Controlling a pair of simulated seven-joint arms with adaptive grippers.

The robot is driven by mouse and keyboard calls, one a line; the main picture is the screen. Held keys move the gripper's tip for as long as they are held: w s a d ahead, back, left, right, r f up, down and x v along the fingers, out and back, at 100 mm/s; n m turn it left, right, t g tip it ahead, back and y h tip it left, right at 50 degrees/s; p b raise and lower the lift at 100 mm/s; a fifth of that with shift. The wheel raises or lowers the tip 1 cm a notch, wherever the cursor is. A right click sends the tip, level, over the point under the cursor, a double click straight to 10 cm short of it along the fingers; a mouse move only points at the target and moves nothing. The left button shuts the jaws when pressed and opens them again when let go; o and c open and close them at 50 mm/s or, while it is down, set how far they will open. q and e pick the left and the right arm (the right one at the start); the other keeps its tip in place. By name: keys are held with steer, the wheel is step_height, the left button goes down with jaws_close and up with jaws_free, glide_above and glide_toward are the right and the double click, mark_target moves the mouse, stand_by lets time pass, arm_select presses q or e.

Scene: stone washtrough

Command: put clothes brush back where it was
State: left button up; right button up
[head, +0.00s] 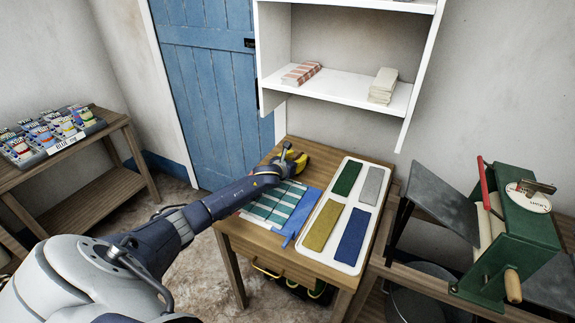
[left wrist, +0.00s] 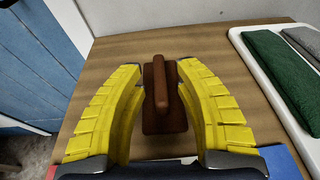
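The clothes brush (left wrist: 152,118) is a dark brown block with a rounded lighter brown bar handle on top. It rests on the wooden table (left wrist: 215,50) in the left wrist view, pointing away from me. My left gripper (left wrist: 158,70) has its yellow fingers spread on either side of the brush, with gaps on both sides. In the head view the left gripper (head: 295,159) is low over the table's back part and I cannot make out the brush there. My right gripper is not in view.
A white tray (head: 325,222) with green, grey, yellow and blue pads lies right of the gripper. A teal striped cloth (head: 272,208) and a blue cloth (head: 297,222) lie in front. A white shelf (head: 340,92) hangs behind. A green mangle (head: 515,240) stands at right.

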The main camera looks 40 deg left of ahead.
arm_select(q)
steer(key=v, duration=0.9)
steer(key=shift+s+r, duration=0.15)
steer(key=shift+s, duration=0.05)
